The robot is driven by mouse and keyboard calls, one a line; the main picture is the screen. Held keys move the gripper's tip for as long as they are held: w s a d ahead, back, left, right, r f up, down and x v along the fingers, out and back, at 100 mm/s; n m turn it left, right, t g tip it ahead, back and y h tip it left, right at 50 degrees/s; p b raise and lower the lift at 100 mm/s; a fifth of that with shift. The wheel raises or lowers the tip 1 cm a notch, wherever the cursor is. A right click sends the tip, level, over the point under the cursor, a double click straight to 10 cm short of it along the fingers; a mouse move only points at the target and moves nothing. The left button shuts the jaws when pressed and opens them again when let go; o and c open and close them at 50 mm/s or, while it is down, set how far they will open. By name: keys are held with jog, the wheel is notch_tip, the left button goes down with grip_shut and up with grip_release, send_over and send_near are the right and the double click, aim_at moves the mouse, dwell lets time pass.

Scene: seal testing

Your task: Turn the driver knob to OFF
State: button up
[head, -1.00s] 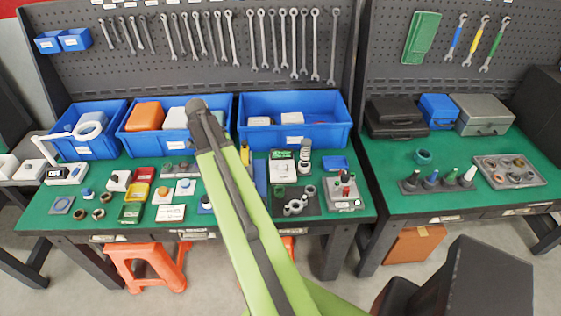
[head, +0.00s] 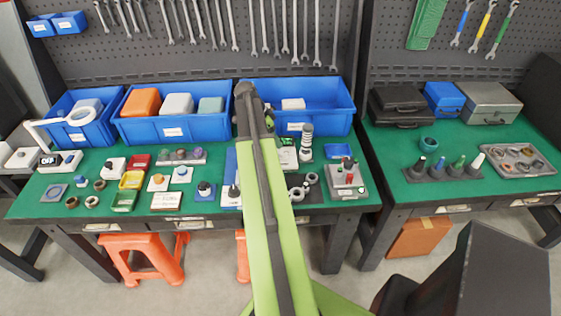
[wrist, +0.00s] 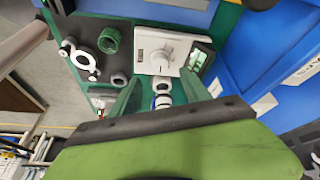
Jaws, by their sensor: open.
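The driver is a white box (wrist: 150,48) with a round white knob (wrist: 165,62) on its face, at the upper middle of the wrist view. The knob's pointer setting is too small to read. In the head view the driver's white face (head: 288,160) shows just right of my arm, partly hidden by it. My gripper (wrist: 160,88) is open, its two green fingers spread wide below the knob in the wrist view and apart from it. A white and dark ringed column (wrist: 162,100) shows between the fingers. In the head view my arm largely hides the gripper.
The tall ringed column (head: 306,142) stands right beside the driver. Blue bins (head: 335,115) stand close behind. Several small parts crowd the green bench to the left.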

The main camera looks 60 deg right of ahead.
aim_at(283, 152)
jog(key=b+x, duration=0.6)
jog(key=x, duration=0.2)
jog(key=shift+a+f, duration=0.1)
jog(key=shift+s+f+b, duration=0.1)
jog(key=shift+f+b, duration=0.2)
jog(key=shift+r, duration=0.1)
